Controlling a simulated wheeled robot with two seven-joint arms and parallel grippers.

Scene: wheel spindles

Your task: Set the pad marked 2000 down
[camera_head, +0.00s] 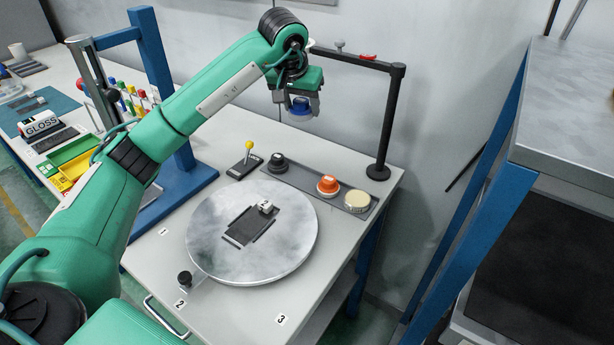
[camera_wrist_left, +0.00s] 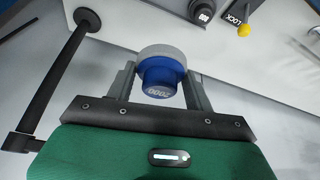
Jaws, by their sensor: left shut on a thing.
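The blue pad marked 2000 (camera_wrist_left: 160,75) has a grey rim and sits between the fingers of my left gripper (camera_wrist_left: 158,88). In the head view the pad (camera_head: 299,107) is held in the air by my left gripper (camera_head: 298,101), above the back of the table. The gripper is shut on it. Below it, a grey rack (camera_head: 299,182) at the table's back edge holds a black pad (camera_head: 278,163), an orange pad (camera_head: 327,185) and a cream pad (camera_head: 356,201). A gap shows between the black and orange pads. My right gripper is not in view.
A round metal turntable (camera_head: 212,243) carries a dark plate (camera_head: 242,233) with a small pale block (camera_head: 265,206). A black post (camera_head: 388,120) with an overhead arm stands at the back right.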

